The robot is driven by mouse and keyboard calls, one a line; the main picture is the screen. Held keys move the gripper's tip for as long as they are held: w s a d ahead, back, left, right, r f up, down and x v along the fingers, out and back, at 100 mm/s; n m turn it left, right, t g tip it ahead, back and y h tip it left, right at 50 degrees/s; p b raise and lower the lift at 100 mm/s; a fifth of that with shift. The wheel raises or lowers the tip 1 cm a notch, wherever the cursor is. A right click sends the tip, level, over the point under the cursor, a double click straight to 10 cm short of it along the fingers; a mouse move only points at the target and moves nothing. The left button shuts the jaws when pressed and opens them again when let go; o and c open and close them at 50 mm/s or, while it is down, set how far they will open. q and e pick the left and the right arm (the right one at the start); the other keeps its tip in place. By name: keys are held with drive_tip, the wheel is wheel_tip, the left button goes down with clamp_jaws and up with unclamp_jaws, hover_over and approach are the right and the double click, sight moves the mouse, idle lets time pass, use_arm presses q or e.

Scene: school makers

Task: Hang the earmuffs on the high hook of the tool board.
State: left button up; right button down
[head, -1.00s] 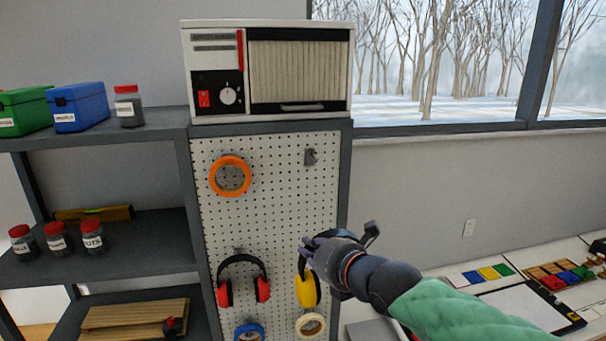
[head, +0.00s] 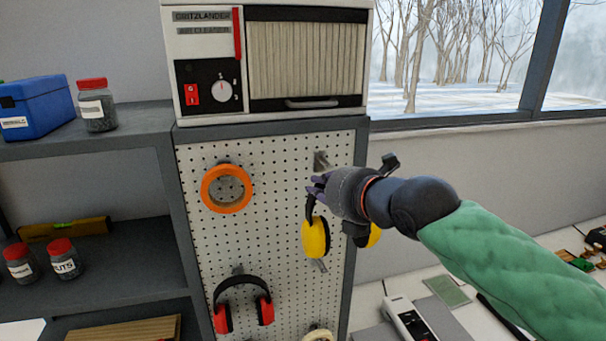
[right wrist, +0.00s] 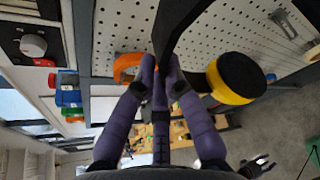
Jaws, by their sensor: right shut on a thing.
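The yellow earmuffs hang from my right gripper (head: 316,188), which is shut on their black headband. One yellow cup (head: 316,238) shows below my fingers; the other is mostly hidden behind my wrist. In the right wrist view a yellow cup with a black pad (right wrist: 236,80) is right of my fingers. The tool board (head: 270,200) is white pegboard in a grey frame. Its high hook (head: 321,159) is a grey metal piece near the upper right, just above my fingertips. The band appears below it; contact cannot be told.
A low hook (head: 320,266) is below the earmuffs. An orange ring (head: 227,188) and red earmuffs (head: 265,308) hang on the board's left part. The air cleaner (head: 270,60) stands above it. Shelves (head: 110,280) with jars are left, a worktable (head: 440,320) right.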

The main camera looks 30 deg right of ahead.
drive_tip(key=shift+w, duration=0.65)
drive_tip(key=shift+s+d+r, duration=0.1)
drive_tip(key=shift+s+d, duration=0.05)
drive_tip(key=shift+x, duration=1.05)
use_arm(q)
drive_tip(key=shift+w+r+p, duration=0.2)
drive_tip(key=shift+r+p, duration=0.15)
drive_tip(key=shift+r, duration=0.05)
use_arm(e)
drive_tip(key=shift+w+d+r, duration=0.15)
drive_tip(key=shift+w+d, duration=0.15)
drive_tip(key=shift+w, duration=0.1)
drive_tip(key=w, duration=0.2)
drive_tip(key=w+d+f, duration=0.1)
drive_tip(key=w, duration=0.3)
drive_tip(key=shift+w+d+f+p, duration=0.25)
drive_tip(key=shift+w+d+p, duration=0.05)
drive_tip(key=shift+w+p, duration=0.1)
use_arm(q)
drive_tip(key=shift+f+b, duration=0.15)
drive_tip(key=shift+b, duration=0.4)
use_arm(e)
drive_tip(key=shift+w+f, duration=0.1)
drive_tip(key=shift+w, duration=0.05)
